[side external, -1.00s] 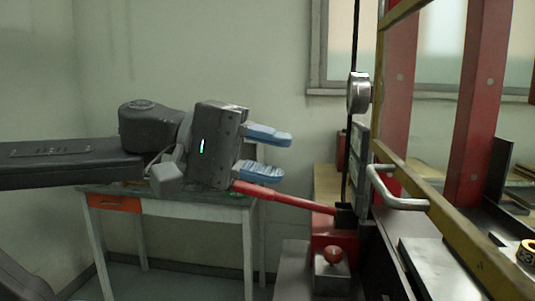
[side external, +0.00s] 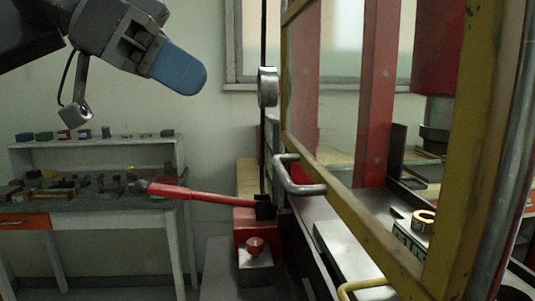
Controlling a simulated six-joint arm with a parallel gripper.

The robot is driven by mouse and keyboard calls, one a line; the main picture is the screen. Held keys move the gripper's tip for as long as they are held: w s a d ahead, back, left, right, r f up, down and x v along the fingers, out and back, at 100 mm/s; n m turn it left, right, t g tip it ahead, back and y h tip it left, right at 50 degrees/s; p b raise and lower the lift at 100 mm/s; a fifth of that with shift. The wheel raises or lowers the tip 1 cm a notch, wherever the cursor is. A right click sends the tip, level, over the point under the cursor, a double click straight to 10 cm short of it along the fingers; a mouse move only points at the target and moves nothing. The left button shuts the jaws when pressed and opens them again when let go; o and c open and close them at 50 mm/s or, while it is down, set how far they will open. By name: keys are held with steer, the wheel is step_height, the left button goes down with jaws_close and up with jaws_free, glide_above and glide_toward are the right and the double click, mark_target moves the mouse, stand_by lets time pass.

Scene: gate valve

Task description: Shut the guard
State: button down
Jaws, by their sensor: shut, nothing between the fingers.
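The guard is a yellow frame (side external: 383,236) with a clear panel and a metal pull handle (side external: 299,176) on its lower left part. It stands upright at the right of the view, in front of the red press uprights. I cannot tell from this view whether it is open or closed. My gripper (side external: 186,77) is at the upper left, above and left of the pull handle and well apart from it. Its blue fingers are together with nothing between them. The fingers point right and slightly down.
A red lever (side external: 205,193) sticks out left below my gripper. A round gauge (side external: 268,87) stands beside the guard's left edge. A workbench (side external: 95,205) with small parts stands behind.

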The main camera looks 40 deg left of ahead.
steer(key=w+d+f+m, duration=0.1)
steer(key=w+d+f, duration=0.5)
steer(key=f, duration=0.3)
steer(key=shift+w, duration=0.3)
steer(key=shift+f, duration=0.1)
step_height(320, 180, down, 17)
stand_by(0.9)
steer(key=shift+f+y, duration=0.25)
steer(key=shift+y, duration=0.05)
